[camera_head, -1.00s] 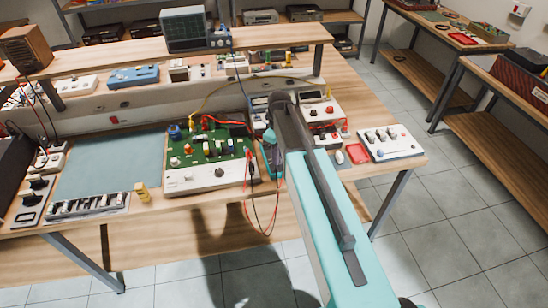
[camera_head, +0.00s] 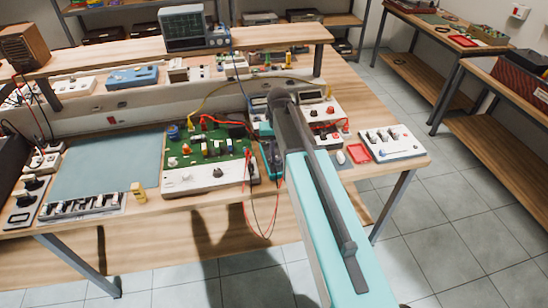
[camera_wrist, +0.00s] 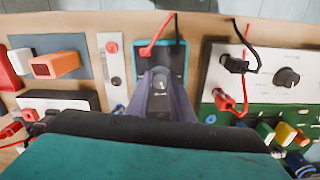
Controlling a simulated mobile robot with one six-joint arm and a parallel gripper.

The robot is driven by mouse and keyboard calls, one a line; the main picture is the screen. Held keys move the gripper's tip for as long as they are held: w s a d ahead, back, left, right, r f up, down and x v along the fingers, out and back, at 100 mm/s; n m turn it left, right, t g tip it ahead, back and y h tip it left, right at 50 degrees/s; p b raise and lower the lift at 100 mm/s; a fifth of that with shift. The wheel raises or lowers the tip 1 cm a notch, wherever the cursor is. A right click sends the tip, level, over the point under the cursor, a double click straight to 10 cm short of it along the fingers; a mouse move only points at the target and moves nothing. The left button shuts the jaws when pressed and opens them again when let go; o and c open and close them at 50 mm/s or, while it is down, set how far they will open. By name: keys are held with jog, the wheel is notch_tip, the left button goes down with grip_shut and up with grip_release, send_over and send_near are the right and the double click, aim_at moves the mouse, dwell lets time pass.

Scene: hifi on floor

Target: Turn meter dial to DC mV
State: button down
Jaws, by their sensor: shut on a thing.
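The meter (camera_wrist: 177,57) is a teal-edged handheld case with a dark face, seen in the wrist view. A red lead and a black lead run to its top end. Its round grey dial (camera_wrist: 160,80) sits between the tips of my gripper (camera_wrist: 161,86), which is shut on it. The dial's markings and pointer cannot be read. In the head view my arm hides most of the meter, and only a teal edge (camera_head: 267,150) shows beside the arm.
A green circuit board (camera_head: 210,148) on a white base stands close beside the meter, with loose leads (camera_head: 252,185) hanging over the table edge. White boxes (camera_head: 322,130) and a red tray (camera_head: 359,154) lie on the other side. A teal mat (camera_head: 108,165) is clear.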

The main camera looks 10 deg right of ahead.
aim_at(278, 158)
jog(key=m, duration=0.5)
jog(key=shift+b, duration=0.4)
jog(key=c, duration=1.6)
grip_release()
jog(key=shift+o, duration=0.2)
jog(key=shift+r, duration=0.15)
notch_tip(278, 158, up, 14)
jog(key=b, duration=0.3)
jog(key=shift+f, duration=0.2)
